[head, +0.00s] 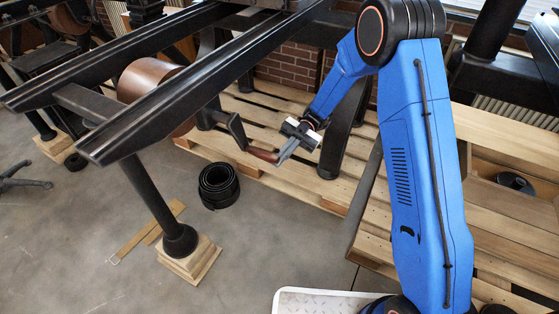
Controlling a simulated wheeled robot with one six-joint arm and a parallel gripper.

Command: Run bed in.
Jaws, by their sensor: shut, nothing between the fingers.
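The hand press shows two long black rails (190,95) running from the lower left up to the top of the picture. A brown drum (150,85) sits beneath the rails. A dark crank (237,131) sticks out below the near rail and ends in a reddish-brown wooden handle (262,155). My gripper (282,161) is shut and empty, its grey fingers pointing down and left. The fingertips are right beside the handle's right end; I cannot tell whether they touch it. The bed cannot be made out clearly; the rails' upper end is cut off by the picture.
A black leg (153,195) on a wooden block (190,259) holds up the rails' near end. A coiled black belt (218,185) and a tan strap (147,231) lie on the concrete floor. Wooden pallets (270,108) lie under the press. Open floor lies at front left.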

